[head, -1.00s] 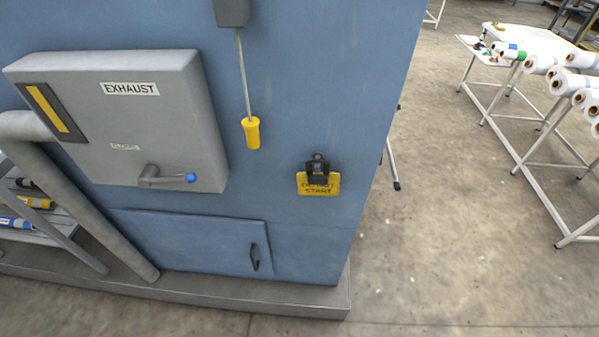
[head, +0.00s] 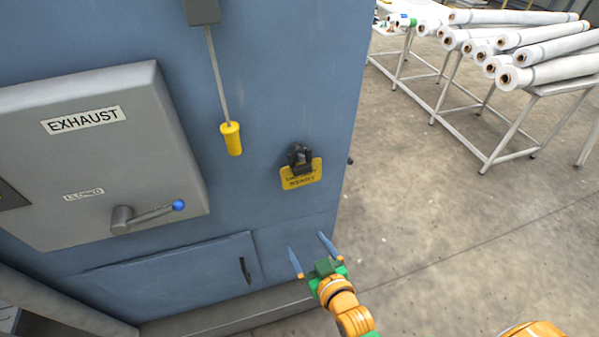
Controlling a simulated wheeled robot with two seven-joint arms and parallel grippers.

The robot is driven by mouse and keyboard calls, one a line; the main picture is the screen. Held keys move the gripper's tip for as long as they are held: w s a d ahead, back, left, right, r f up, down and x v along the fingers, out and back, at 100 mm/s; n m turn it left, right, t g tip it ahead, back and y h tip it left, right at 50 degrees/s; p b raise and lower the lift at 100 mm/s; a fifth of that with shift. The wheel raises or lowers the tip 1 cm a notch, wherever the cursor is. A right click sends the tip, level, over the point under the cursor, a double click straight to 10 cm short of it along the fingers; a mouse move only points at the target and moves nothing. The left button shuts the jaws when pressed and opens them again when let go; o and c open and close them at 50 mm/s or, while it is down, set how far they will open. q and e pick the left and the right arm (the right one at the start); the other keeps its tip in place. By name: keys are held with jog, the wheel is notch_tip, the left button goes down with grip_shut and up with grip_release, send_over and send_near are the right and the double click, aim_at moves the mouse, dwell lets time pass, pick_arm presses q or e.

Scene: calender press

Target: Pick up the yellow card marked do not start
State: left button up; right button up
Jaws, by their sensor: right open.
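The yellow card (head: 301,178) with dark lettering hangs on the blue cabinet face, held at its top by a black clip (head: 299,157) that covers part of it. The card is slightly tilted, and its upper line of text is partly hidden. My right gripper (head: 309,254) is below the card and apart from it, its two blue-grey fingers pointing up and spread open with nothing between them. My left gripper is not in view.
A grey exhaust box (head: 100,160) with a blue-knobbed lever (head: 150,214) juts out at left. A yellow pull handle (head: 231,138) hangs left of the card. White rolls (head: 550,50) lie on a table at upper right. The floor (head: 450,240) right of the cabinet is clear.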

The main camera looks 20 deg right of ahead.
aim_at(304, 174)
notch_tip(304, 174, up, 13)
jog(key=w+d+t+h, duration=0.1)
jog(key=w+d+t, duration=0.1)
jog(key=t, duration=0.2)
jog(key=shift+m, duration=0.4)
jog(key=w, duration=0.2)
jog(key=w+p, duration=0.1)
jog(key=w, duration=0.1)
jog(key=w+r, duration=0.1)
jog(key=w, duration=0.2)
jog(key=shift+r, duration=0.1)
jog(key=shift+w, duration=0.25)
jog(key=shift+s, duration=0.1)
jog(key=c, duration=1.4)
